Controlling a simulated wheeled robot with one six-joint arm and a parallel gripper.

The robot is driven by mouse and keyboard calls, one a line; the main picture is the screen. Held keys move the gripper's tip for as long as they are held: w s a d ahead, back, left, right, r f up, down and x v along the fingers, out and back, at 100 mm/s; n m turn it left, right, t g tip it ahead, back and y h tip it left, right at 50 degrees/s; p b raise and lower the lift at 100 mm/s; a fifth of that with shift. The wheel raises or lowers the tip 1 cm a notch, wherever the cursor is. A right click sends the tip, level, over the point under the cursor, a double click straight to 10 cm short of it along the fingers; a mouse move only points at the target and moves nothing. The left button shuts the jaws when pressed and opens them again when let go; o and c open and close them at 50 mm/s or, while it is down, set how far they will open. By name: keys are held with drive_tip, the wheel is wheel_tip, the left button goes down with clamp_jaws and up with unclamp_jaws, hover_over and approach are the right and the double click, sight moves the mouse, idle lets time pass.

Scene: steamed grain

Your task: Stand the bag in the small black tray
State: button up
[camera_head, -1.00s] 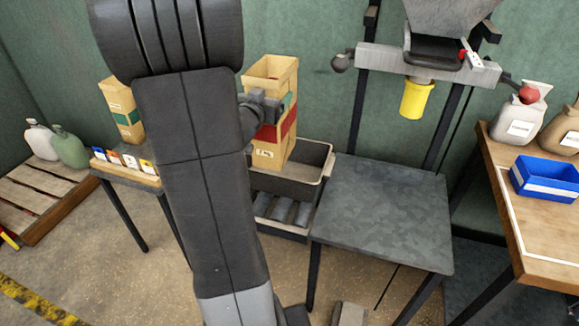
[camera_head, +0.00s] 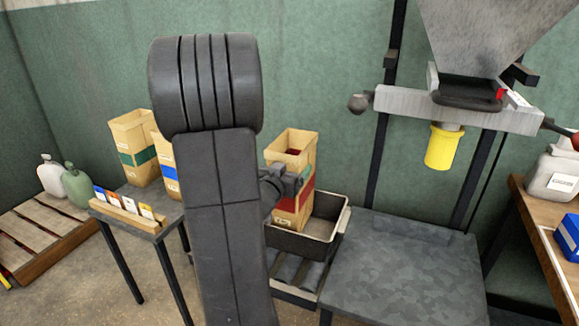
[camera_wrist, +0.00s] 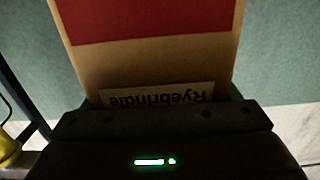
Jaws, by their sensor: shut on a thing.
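A tall tan paper bag with a red band (camera_head: 295,210) is held upright, its top open. My gripper (camera_head: 286,184) is shut on it from the left, at about mid-height. In the wrist view the bag (camera_wrist: 150,65) fills the middle, with its label reading "Ryebrindle" upside down just above the dark gripper body. The small black tray (camera_head: 343,212) has a pale rim and sits behind and around the bag's lower end in the picture. I cannot tell whether the bag's base touches the tray floor. My arm hides the tray's left side.
Other tan bags, one green-banded (camera_head: 134,150) and one blue-banded (camera_head: 168,170), stand on a small table with a card rack (camera_head: 127,215) at left. A dark table (camera_head: 400,265) is right of the tray, below a hopper with a yellow spout (camera_head: 440,147).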

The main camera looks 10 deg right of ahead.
drive_tip(key=shift+f+b, duration=0.65)
drive_tip(key=shift+f, duration=1.1)
drive_tip(key=shift+f, duration=0.15)
drive_tip(key=o, duration=2)
drive_tip(key=shift+f, duration=0.15)
drive_tip(key=shift+c, duration=0.2)
drive_tip(key=v, duration=1.2)
drive_tip(key=shift+p, duration=0.45)
